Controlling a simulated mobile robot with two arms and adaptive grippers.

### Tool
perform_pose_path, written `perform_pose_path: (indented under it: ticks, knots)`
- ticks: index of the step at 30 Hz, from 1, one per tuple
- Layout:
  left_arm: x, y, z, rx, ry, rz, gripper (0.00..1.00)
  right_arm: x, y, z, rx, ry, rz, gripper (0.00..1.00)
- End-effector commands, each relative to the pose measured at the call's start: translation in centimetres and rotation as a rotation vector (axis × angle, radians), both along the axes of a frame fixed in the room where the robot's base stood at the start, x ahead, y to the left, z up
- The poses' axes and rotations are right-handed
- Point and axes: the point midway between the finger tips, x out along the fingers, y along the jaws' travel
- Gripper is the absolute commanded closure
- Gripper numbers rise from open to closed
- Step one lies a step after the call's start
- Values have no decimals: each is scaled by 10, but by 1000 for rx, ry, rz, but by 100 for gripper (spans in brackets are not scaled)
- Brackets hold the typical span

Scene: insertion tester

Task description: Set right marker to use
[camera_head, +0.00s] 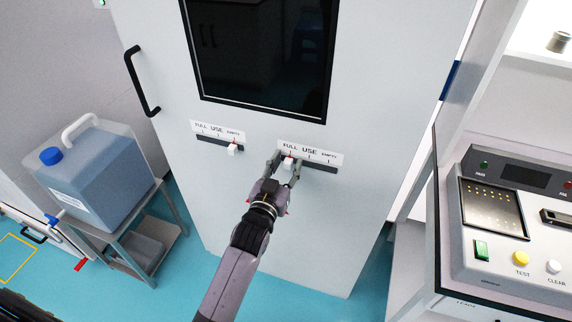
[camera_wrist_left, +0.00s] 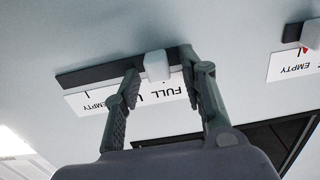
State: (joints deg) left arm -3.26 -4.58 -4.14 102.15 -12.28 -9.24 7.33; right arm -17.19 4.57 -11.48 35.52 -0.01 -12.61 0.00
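The right marker (camera_head: 289,162) is a white knob on a dark slot strip under a FULL–USE–EMPTY label (camera_head: 323,156) on the white door. It sits near the FULL end, left of the USE text in the head view. My left gripper (camera_head: 286,164) is at the door, with its fingers apart on either side of this knob. The left wrist view shows the white knob (camera_wrist_left: 157,66) between the two fingertips of the gripper (camera_wrist_left: 161,68), with gaps on both sides. My right gripper is not in view.
The left marker (camera_head: 233,149) sits at the EMPTY end of its own strip. A dark window (camera_head: 262,50) and a black handle (camera_head: 140,82) are on the door. A blue-liquid jug (camera_head: 95,175) stands at left; a control panel (camera_head: 510,215) is at right.

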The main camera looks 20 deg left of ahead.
Motion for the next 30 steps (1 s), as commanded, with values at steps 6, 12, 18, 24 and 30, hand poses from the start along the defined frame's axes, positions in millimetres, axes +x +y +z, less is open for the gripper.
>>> perform_pose_path:
  ticks: [6,12,18,24,30]
  knots:
    - [0,0,0,0,0,0,71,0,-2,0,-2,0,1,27]
    - [-1,0,0,0,0,0,84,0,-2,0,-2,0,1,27]
    - [-1,0,0,0,0,0,98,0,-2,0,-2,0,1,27]
    - [-1,0,0,0,0,0,100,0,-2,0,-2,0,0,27]
    - [-1,0,0,-1,1,0,100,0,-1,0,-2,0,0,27]
